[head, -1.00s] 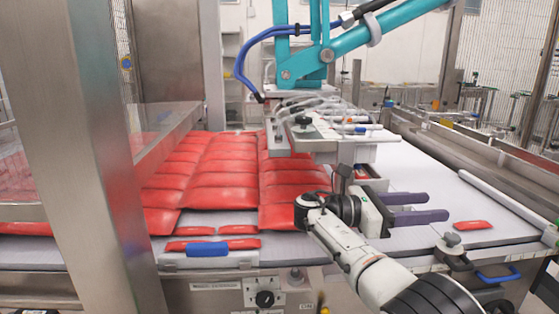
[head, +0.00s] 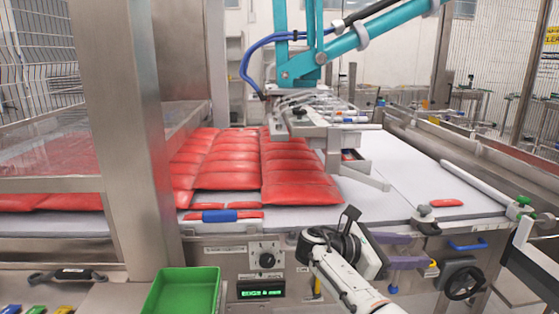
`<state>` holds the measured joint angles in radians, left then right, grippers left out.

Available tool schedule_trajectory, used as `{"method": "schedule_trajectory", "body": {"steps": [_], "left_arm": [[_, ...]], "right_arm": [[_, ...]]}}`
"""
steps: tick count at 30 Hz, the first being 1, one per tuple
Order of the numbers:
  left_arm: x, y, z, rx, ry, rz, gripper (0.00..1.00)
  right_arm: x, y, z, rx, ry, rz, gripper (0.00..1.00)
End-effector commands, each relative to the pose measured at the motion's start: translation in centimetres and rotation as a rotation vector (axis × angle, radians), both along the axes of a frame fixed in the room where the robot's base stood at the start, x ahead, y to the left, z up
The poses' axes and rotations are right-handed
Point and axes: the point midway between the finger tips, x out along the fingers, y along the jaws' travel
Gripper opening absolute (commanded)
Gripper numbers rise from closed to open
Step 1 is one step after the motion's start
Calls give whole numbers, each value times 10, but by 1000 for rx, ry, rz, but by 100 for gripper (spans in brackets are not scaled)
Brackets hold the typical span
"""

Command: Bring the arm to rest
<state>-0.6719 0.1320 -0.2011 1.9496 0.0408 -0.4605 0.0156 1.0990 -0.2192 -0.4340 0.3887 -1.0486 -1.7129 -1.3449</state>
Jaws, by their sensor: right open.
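My right arm (head: 338,276) comes in from the bottom right of the head view. My right gripper (head: 405,250) has two purple fingers pointing right. They are apart, with nothing seen between them. It appears in front of the machine's front face, just below the belt's near edge. My left gripper is not in view.
A teal picker arm (head: 375,35) stands over the belt. A steel post (head: 125,130) and a green bin (head: 183,292) are at left. A black handwheel (head: 464,283) is right of my gripper.

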Motion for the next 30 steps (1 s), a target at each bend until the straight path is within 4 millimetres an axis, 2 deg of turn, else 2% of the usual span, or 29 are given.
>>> {"method": "schedule_trajectory", "body": {"steps": [1,5,8,10,12,15,18,21,24,26,30], "left_arm": [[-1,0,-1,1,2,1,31],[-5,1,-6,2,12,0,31],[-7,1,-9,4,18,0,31],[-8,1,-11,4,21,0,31],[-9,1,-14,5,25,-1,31],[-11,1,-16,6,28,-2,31],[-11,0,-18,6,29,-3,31],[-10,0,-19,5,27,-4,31],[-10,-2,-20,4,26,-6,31],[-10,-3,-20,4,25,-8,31],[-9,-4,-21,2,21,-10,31]], "right_arm": [[-2,1,-22,38,-7,13,48],[-6,7,-83,168,-51,51,48],[-18,16,-149,316,-104,74,48],[-33,25,-199,450,-160,77,48],[-53,37,-249,593,-223,68,48],[-89,55,-311,809,-329,22,48],[-131,73,-358,1015,-446,-53,48],[-175,90,-387,1213,-570,-154,48],[-220,105,-400,1396,-700,-278,48],[-246,112,-400,1500,-779,-360,48],[-299,125,-382,1714,-953,-559,48]]}}
